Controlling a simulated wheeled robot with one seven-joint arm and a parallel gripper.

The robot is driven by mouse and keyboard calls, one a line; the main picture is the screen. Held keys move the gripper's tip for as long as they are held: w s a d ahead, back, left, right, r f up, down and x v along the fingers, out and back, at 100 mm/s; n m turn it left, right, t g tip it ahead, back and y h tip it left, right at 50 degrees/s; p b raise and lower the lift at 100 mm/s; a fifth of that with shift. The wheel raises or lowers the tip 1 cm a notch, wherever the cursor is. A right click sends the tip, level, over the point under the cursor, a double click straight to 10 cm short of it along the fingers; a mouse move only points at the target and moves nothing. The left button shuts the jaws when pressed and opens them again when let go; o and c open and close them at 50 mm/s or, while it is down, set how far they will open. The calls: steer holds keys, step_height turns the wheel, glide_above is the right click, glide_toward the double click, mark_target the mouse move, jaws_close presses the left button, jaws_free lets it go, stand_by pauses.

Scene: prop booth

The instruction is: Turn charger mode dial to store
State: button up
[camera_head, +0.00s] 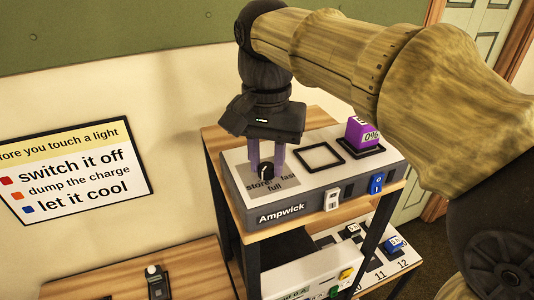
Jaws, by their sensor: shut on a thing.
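The charger (285,198), marked "Ampwick", is a grey box with a pale top on the upper shelf of a wooden rack. Its black mode dial (266,171) sits on a grey patch at the left of the top, with "store" at left, "full" in front and "fast" at right. A light pointer mark shows on the dial, but I cannot tell for sure which word it faces. My gripper (267,163) points down over the dial, its purple fingers shut on it from both sides.
A purple battery block (362,133) stands in the charger's right bay; the other framed bay (319,157) is empty. A white switch (333,200) and a blue switch (377,183) are on the front. Lower shelves hold more panels. A sign (75,170) hangs on the left wall.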

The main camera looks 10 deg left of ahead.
steer(key=shift+m, duration=0.9)
steer(key=o, duration=1)
